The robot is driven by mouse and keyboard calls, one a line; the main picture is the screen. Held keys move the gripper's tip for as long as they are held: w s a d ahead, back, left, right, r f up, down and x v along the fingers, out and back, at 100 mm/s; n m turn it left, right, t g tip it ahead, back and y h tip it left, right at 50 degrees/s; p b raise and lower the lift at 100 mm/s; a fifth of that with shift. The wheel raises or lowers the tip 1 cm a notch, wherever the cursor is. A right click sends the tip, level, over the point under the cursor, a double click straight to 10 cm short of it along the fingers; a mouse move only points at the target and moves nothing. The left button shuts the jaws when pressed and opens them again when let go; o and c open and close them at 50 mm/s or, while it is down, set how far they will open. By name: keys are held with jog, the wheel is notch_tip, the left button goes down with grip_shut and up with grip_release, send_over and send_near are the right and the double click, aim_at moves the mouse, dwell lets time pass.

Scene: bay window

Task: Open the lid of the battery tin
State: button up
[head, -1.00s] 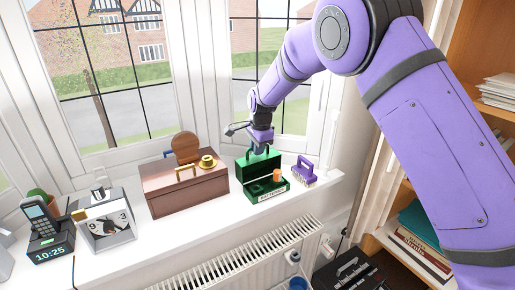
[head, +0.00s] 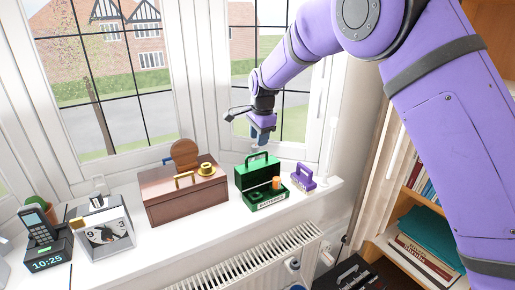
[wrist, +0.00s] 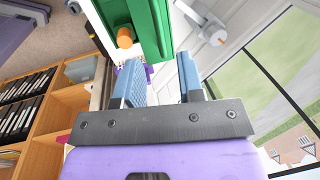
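The battery tin (head: 267,201) is a green box with a label on its front, on the white windowsill. Its lid (head: 256,174) stands raised at the back, with the handle on top, and the inside shows. An orange cylinder (head: 276,183) and dark round shapes are inside. My gripper (head: 256,141) is above the lid, apart from it. In the wrist view my gripper (wrist: 162,75) has its two blue fingers apart with nothing between them. The green tin (wrist: 150,25) and the orange cylinder (wrist: 124,37) show beyond the fingers.
A brown box (head: 186,201) with a yellow roll on top stands left of the tin. A purple brush (head: 303,178) stands close on its right. The window is behind, a radiator (head: 250,262) below.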

jog(key=shift+s+d+r, duration=0.1)
jog(key=shift+r, duration=0.65)
jog(key=shift+s+d+r, duration=0.1)
jog(key=shift+r, duration=0.65)
jog(key=shift+r, duration=0.1)
jog(key=s+d+r+n+t, duration=0.1)
jog(key=s+d+r+n, duration=0.2)
jog(key=s+d+r, duration=0.65)
jog(key=s+d+r+n+t, duration=0.1)
jog(key=s+d+r+n, duration=0.1)
jog(key=s+d+r, duration=0.8)
jog(key=s+d+f+n, duration=0.2)
jog(key=s+d, duration=0.5)
jog(key=s, duration=0.4)
jog(key=s+d+f+n+t+h, duration=0.1)
jog(key=s+d+f+n, duration=0.2)
jog(key=s+d, duration=0.5)
jog(key=s+n, duration=0.1)
jog(key=s, duration=0.3)
jog(key=shift+f+t, duration=0.25)
jog(key=shift+t, duration=0.05)
